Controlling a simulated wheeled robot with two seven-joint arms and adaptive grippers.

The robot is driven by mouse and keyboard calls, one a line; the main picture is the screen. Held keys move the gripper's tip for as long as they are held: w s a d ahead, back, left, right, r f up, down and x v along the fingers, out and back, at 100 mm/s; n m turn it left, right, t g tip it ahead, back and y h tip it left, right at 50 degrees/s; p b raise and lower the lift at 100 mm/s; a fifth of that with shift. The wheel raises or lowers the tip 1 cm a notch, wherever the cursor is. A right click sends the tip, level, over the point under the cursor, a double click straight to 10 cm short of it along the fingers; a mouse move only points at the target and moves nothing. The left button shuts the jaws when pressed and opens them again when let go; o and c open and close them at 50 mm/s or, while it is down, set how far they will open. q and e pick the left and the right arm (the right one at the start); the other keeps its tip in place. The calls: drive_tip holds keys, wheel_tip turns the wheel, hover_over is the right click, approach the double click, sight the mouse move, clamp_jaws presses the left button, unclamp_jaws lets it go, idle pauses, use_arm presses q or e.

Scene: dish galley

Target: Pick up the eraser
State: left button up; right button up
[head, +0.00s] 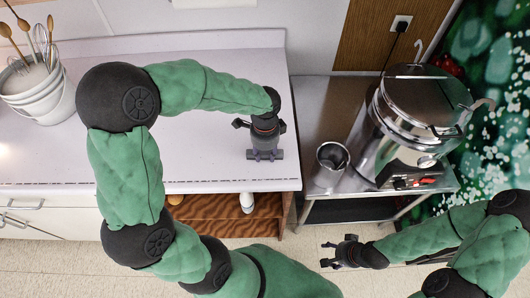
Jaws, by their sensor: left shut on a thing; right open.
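My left gripper (265,154) points down over the right part of the white counter (215,130), near its front edge. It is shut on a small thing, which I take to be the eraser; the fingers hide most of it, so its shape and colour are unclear. Whether it touches the counter is also unclear. No other eraser shows on the counter. My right gripper (330,252) is open and empty, out over the floor in front of the metal stand.
A metal stand (325,100) to the right holds a steel cup (332,158) and a large steel urn (415,115). White stacked bowls with whisks and wooden spoons (45,95) stand at the counter's left. A shelf (215,212) below holds a white bottle (247,203). The counter's middle is clear.

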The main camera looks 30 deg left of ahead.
sight(265, 154)
use_arm(q)
drive_tip(key=shift+r, duration=0.45)
wheel_tip(265, 154, up, 2)
drive_tip(key=shift+r+p, duration=0.25)
drive_tip(key=shift+p, duration=0.55)
drive_tip(key=s+d+r+p, duration=0.3)
drive_tip(key=s+d+r, duration=0.4)
drive_tip(key=d, duration=0.5)
drive_tip(key=shift+r+p, duration=0.3)
drive_tip(key=shift+r, duration=0.85)
drive_tip(key=o, duration=0.4)
drive_tip(key=c, duration=0.4)
drive_tip(key=shift+f, duration=0.1)
drive_tip(key=shift+c, duration=0.2)
